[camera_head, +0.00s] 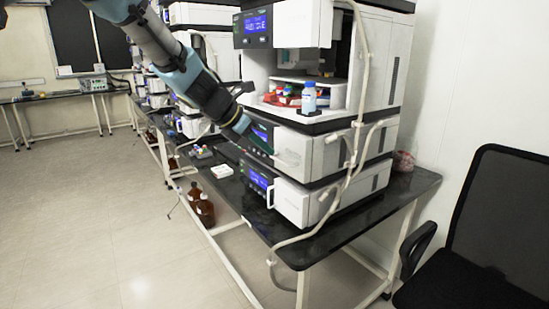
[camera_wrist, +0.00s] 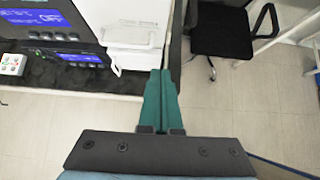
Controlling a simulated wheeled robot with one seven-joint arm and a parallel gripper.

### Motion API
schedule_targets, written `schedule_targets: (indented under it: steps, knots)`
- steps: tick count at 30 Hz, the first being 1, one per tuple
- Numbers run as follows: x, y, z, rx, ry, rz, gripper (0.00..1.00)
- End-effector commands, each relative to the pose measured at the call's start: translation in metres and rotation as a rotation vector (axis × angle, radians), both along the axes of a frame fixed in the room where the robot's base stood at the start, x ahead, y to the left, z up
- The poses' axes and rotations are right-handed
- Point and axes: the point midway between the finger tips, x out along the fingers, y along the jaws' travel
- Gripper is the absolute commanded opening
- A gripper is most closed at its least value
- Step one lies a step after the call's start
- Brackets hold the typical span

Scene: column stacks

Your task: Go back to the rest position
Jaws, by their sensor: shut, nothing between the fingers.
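My gripper (camera_head: 262,147) is in front of the instrument stack in the head view, at the height of its middle modules. In the wrist view, my gripper (camera_wrist: 160,75) shows as two green fingers pressed together, with nothing between them. The fingertips overlap the bench edge and the lower corner of a white module in that view; whether they touch anything I cannot tell. My arm reaches in from the upper left of the head view.
The instrument stack (camera_head: 300,151) stands on a black bench (camera_head: 266,222). A blue-capped bottle (camera_head: 309,99) sits in its open bay. Brown bottles (camera_head: 204,211) stand below. A black chair (camera_head: 480,240) is at right. Open floor (camera_head: 90,220) lies at left.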

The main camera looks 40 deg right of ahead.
Motion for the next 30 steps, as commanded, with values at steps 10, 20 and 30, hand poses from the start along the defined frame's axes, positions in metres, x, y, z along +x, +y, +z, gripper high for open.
schedule_targets:
  steps: [10,20,30]
  knots:
    - [0.001,0.009,0.006,0.004,-0.006,-0.004,0.00]
    - [0.047,0.156,-0.039,0.252,-0.402,-0.312,0.00]
    - [0.031,0.388,-0.086,0.605,-0.733,-1.039,0.00]
